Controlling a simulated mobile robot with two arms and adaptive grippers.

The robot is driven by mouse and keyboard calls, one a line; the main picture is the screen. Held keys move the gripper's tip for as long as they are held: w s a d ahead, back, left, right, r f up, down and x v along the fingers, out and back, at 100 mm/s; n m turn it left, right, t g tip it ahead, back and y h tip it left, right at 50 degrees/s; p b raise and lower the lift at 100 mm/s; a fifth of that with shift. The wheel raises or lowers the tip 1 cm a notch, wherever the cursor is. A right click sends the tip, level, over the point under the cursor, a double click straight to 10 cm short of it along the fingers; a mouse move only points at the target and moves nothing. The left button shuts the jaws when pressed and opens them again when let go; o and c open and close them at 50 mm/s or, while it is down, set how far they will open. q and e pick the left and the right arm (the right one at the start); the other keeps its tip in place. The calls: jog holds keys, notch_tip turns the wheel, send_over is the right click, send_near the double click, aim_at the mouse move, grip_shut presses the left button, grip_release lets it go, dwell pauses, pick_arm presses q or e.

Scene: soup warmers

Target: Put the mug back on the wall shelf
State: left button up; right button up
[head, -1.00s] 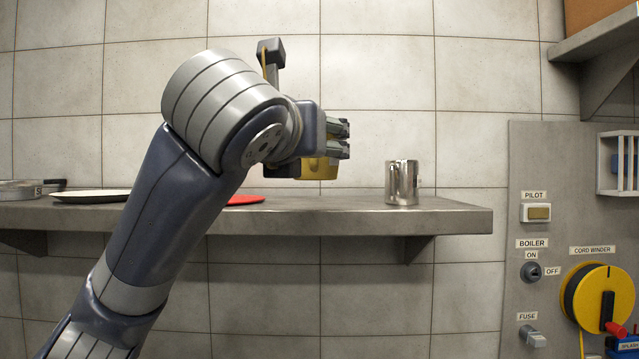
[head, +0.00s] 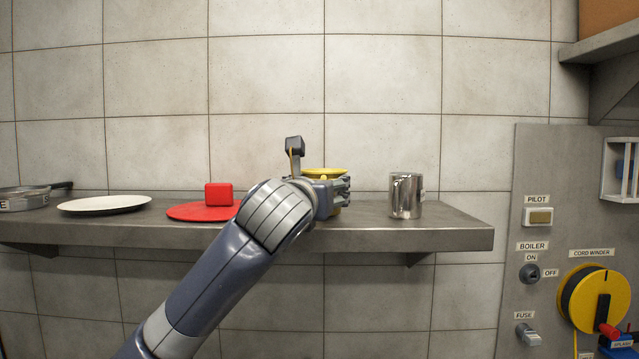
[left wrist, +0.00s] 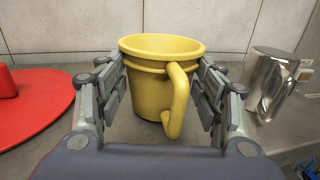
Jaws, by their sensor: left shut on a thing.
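The yellow mug (head: 325,171) is upright at the wall shelf (head: 455,232), right of the red disc and left of the steel cup. My left gripper (head: 343,190) is shut on it and hides most of its body in the head view. In the left wrist view the mug (left wrist: 148,92) sits between both fingers, its handle (left wrist: 178,100) facing the camera. Its base is low at the shelf surface; I cannot tell for certain whether it bears on the shelf. My right gripper is not in view.
A steel cup (head: 406,196) stands close right of the mug. A red disc (head: 190,212) with a red block (head: 218,195), a white plate (head: 104,205) and a pan (head: 22,200) lie to the left. The shelf's right end is clear.

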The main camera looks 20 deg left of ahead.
pick_arm(q)
jog(key=shift+f, duration=0.15)
jog(key=shift+s+f, duration=0.1)
jog(key=o, duration=1.3)
jog(key=shift+f, duration=0.1)
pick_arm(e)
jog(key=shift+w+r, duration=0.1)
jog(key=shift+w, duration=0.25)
pick_arm(q)
jog(key=shift+r, duration=0.25)
jog(key=shift+s+f+b, duration=0.15)
jog(key=shift+s+b, duration=0.15)
jog(key=shift+b, duration=0.1)
jog(key=s+d+b, duration=0.1)
jog(key=s+b, duration=0.4)
jog(key=s, duration=0.6)
jog(key=shift+s+b, duration=0.15)
jog(key=shift+b, duration=0.25)
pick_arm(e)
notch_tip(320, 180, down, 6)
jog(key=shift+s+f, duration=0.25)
